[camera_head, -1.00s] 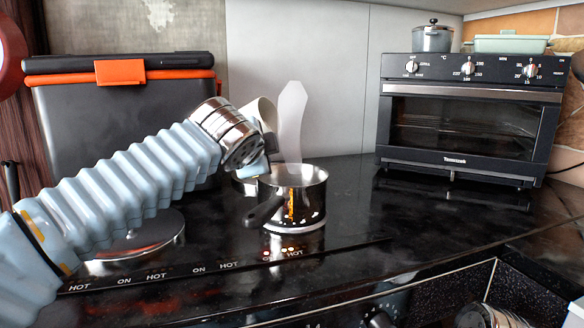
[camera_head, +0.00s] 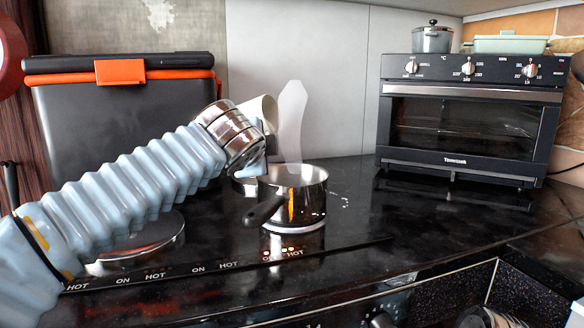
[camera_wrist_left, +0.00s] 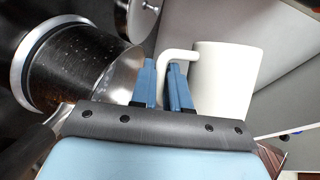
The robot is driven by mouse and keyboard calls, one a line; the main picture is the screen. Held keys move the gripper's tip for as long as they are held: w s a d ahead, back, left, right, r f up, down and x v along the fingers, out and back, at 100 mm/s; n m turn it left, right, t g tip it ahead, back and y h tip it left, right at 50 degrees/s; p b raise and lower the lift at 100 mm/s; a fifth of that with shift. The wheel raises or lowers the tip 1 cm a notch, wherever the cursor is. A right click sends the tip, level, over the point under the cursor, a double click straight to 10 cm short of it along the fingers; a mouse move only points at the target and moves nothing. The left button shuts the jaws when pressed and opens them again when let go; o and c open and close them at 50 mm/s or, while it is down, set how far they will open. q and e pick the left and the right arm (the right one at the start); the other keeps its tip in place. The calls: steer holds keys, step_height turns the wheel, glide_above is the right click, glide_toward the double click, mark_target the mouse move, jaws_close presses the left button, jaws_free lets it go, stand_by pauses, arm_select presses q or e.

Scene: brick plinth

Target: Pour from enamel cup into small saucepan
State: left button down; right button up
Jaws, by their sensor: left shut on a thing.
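The white enamel cup (camera_head: 264,110) is held above and to the left of the saucepan's mouth in the head view, partly hidden by my left wrist. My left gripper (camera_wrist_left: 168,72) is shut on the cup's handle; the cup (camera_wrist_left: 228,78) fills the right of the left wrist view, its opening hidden. The small shiny saucepan (camera_head: 308,205) sits upright on the cooktop, its dark handle toward the front left. Its side also shows in the left wrist view (camera_wrist_left: 75,60). Its contents are not clear. My right gripper is not in view.
Small pale specks (camera_head: 345,200) lie on the black cooktop right of the saucepan. A pale flat upright shape (camera_head: 291,115) stands behind the pan. A grey-orange box (camera_head: 120,115) is at the back left, a toaster oven (camera_head: 470,120) at the right.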

arm_select(q)
steer(key=shift+s+d+r+m+t+y+b, duration=0.2)
steer(key=shift+s+d+m+t+y+b, duration=0.1)
steer(key=shift+d+m+y+b, duration=0.15)
stand_by(0.6)
steer(key=shift+w+a+f+m+t+b, duration=0.15)
steer(key=shift+f+m+t+b, duration=0.3)
steer(key=shift+m+b, duration=0.25)
stand_by(0.6)
steer(key=shift+w+a+r+m+t+y, duration=0.15)
steer(key=shift+r+m+t+y, duration=0.1)
steer(key=shift+m+t, duration=0.3)
steer(key=shift+s+a+r+m+t+y, duration=0.15)
steer(key=shift+r+m+t, duration=0.15)
steer(key=shift+m, duration=0.4)
stand_by(1.6)
steer(key=shift+w+a+r+m+t+b, duration=0.1)
steer(key=shift+r+m+t+b, duration=0.2)
steer(key=shift+m, duration=0.4)
steer(key=shift+w+r+m+t+b, duration=0.15)
steer(key=shift+m+t+b, duration=0.25)
steer(key=shift+m, duration=0.3)
stand_by(1.2)
steer(key=shift+r, duration=0.2)
